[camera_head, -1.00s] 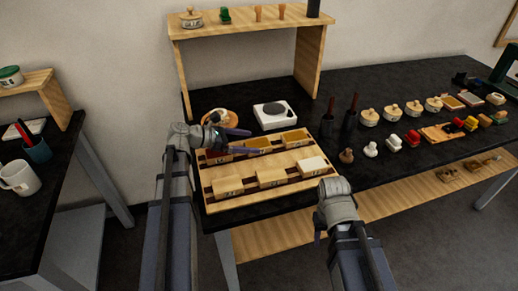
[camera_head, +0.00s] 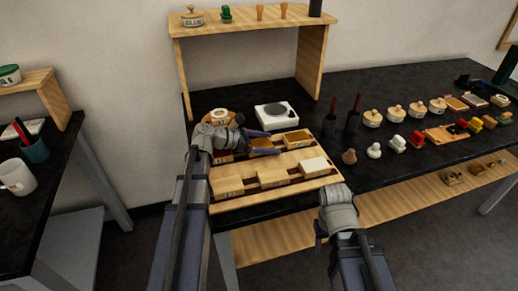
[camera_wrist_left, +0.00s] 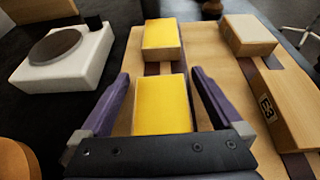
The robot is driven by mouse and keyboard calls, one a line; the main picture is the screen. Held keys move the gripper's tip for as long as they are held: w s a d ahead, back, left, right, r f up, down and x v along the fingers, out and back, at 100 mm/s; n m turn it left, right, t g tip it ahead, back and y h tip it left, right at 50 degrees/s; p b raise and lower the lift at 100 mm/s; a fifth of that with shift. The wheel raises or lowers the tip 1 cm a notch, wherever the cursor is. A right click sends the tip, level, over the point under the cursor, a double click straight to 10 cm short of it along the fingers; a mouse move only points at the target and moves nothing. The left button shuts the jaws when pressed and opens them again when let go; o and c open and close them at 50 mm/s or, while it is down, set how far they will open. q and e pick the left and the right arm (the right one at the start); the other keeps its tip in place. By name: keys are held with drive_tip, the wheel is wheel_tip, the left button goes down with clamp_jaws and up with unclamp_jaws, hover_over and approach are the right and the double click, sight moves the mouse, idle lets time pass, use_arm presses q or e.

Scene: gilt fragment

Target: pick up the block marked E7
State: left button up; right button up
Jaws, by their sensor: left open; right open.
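Several blocks lie in two rows on a slatted wooden board. I cannot read E7 on any of them. My left gripper (camera_head: 269,143) is open over the back row. In the left wrist view its fingers stand either side of the nearer yellow-topped block (camera_wrist_left: 162,104), apart from it; this looks like the middle back block (camera_head: 264,144). Another yellow-topped block (camera_wrist_left: 161,38) lies just beyond. A wooden block (camera_wrist_left: 284,108) at the right carries the mark E3. A cream-topped block (camera_wrist_left: 249,35) lies at the far right.
A white device with a dark disc (camera_head: 276,114) stands behind the board. Two dark bottle-like handled tools (camera_head: 329,117) and several stamps and lidded pots stand to the right. A wooden shelf (camera_head: 245,24) rises behind. A round pot (camera_head: 219,117) is close behind my left wrist.

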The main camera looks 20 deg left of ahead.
use_arm(q)
drive_tip(key=c, duration=1.4)
drive_tip(key=shift+r, duration=0.1)
